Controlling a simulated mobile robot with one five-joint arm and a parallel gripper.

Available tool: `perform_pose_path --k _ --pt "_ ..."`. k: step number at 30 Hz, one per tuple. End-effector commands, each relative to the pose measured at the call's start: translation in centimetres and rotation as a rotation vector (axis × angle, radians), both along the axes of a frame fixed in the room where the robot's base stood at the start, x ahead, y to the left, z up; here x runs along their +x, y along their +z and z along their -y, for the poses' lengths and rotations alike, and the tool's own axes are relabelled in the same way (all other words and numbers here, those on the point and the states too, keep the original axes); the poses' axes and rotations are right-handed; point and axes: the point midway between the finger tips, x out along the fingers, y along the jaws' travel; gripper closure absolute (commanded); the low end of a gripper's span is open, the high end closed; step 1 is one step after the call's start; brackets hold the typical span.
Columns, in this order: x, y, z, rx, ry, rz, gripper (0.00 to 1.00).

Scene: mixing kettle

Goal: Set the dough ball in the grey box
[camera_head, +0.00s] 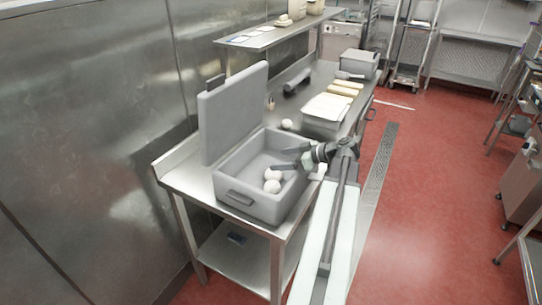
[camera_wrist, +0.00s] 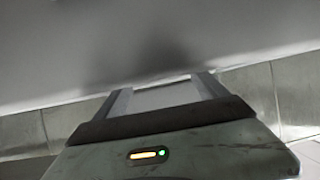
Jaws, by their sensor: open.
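The grey box (camera_head: 262,209) stands open on the near end of the steel table. Two pale dough balls, an upper one (camera_head: 272,174) and a lower one (camera_head: 272,187), lie inside it near the front. A third dough ball (camera_head: 287,124) sits on the table behind the box. My gripper (camera_head: 280,159) reaches in from the right over the box's opening, above and beside the two balls. In the wrist view my gripper (camera_wrist: 164,85) has its two fingers apart, nothing visible between them, facing a plain grey surface.
An upright grey panel (camera_head: 232,112) stands at the box's back left. Behind lie a tray with pale sheets (camera_head: 327,107), a dark roll-like object (camera_head: 297,81) and another grey container (camera_head: 359,64). A shelf (camera_head: 270,38) overhangs the table.

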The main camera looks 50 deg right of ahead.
Motion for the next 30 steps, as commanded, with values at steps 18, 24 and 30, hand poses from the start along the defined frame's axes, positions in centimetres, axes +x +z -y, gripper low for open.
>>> perform_pose_path --k 18,24,30 --pt "-4.4 2.5 1.5 -0.001 0.0 0.002 0.18" --pt "-4.3 2.5 1.5 -0.001 0.0 0.002 0.18" --pt "-4.3 2.5 1.5 -0.001 0.0 0.002 0.18"
